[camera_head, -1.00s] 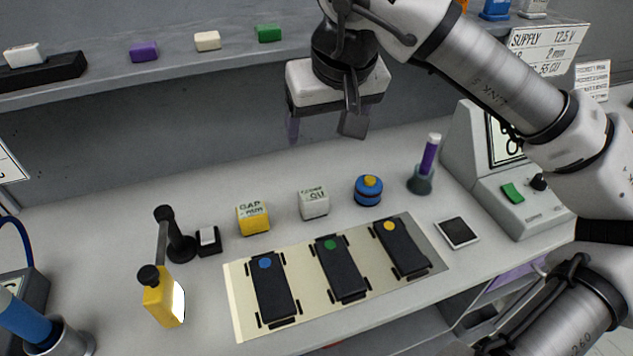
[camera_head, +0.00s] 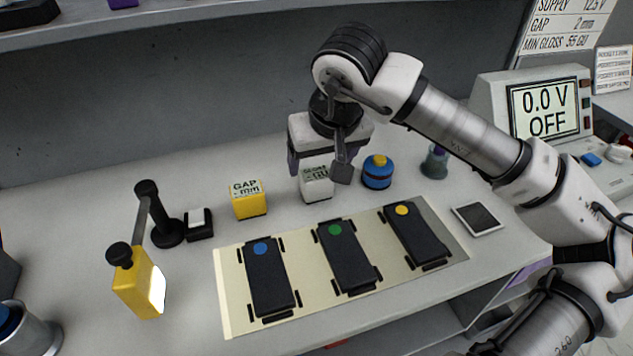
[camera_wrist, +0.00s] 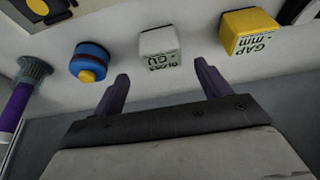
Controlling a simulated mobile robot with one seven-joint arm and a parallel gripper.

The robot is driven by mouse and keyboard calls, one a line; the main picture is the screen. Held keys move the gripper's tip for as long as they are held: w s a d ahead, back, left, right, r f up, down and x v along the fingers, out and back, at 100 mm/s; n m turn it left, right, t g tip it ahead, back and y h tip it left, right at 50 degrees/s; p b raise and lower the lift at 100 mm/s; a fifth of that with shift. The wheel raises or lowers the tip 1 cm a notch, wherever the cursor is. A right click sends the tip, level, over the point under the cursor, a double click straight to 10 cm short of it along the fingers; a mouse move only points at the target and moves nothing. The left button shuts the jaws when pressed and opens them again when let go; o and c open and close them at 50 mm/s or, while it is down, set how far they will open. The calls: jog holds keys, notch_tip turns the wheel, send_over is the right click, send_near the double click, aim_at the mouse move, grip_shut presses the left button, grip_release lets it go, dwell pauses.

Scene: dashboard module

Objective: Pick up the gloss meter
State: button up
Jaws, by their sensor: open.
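The gloss meter is a small white box labelled "GLOSS GU" (camera_head: 316,190). It stands upright on the bench behind the mat, between the yellow gap gauge and the blue round pot. In the wrist view the gloss meter (camera_wrist: 160,43) lies ahead of and between my two fingers, apart from both. My gripper (camera_head: 317,170) is open and empty. In the head view it hangs over and in front of part of the meter; the wrist view shows both purple-grey fingers of my gripper (camera_wrist: 162,85) spread wide.
The yellow gap box (camera_head: 249,200) stands left of the meter and the blue pot with yellow knob (camera_head: 377,172) right of it. In front lies a cream mat (camera_head: 229,292) with three dark modules. A display unit (camera_head: 543,108) reads "0.0 V OFF". A shelf (camera_head: 200,12) runs behind.

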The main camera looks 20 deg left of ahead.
aim_at(317, 173)
jog(key=p+x, duration=0.1)
jog(key=x, duration=0.4)
jog(key=shift+a+f, duration=0.15)
jog(key=shift+f, duration=0.2)
jog(key=shift+c, duration=0.3)
jog(key=c, duration=1.1)
